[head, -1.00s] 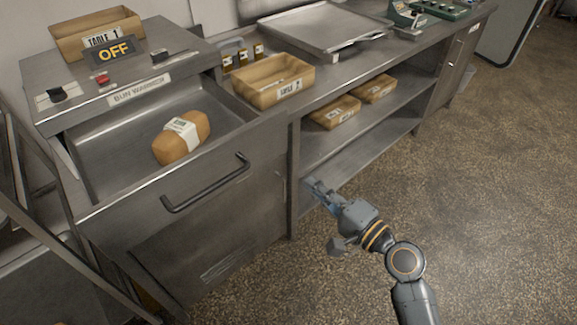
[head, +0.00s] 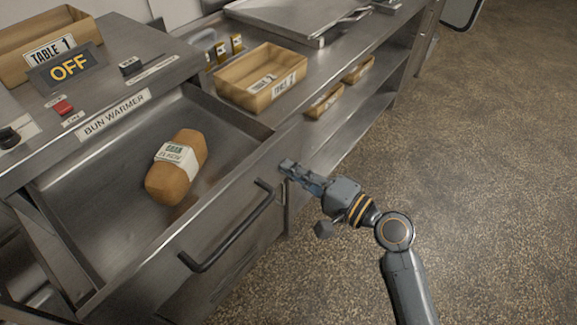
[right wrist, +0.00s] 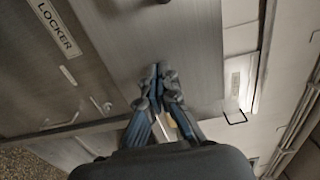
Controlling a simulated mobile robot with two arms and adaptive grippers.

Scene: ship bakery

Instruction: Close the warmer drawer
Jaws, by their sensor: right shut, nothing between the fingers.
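The bun warmer drawer (head: 100,240) is pulled open in the head view, with its dark bar handle (head: 228,232) on the front. A wrapped loaf (head: 178,165) lies inside it. My right gripper (head: 288,168) is shut and empty, just right of the handle's upper end and close to the drawer front. I cannot tell whether it touches. In the right wrist view, the shut blue fingers (right wrist: 160,72) point at a plain metal panel. My left gripper is not in view.
The warmer's top carries an OFF sign (head: 68,68), a red switch (head: 62,107) and a TABLE 1 box (head: 30,40). A TABLE 2 box (head: 262,92) stands on the counter beside it. Shelves below hold more boxes (head: 325,101). The floor at right (head: 470,200) is clear.

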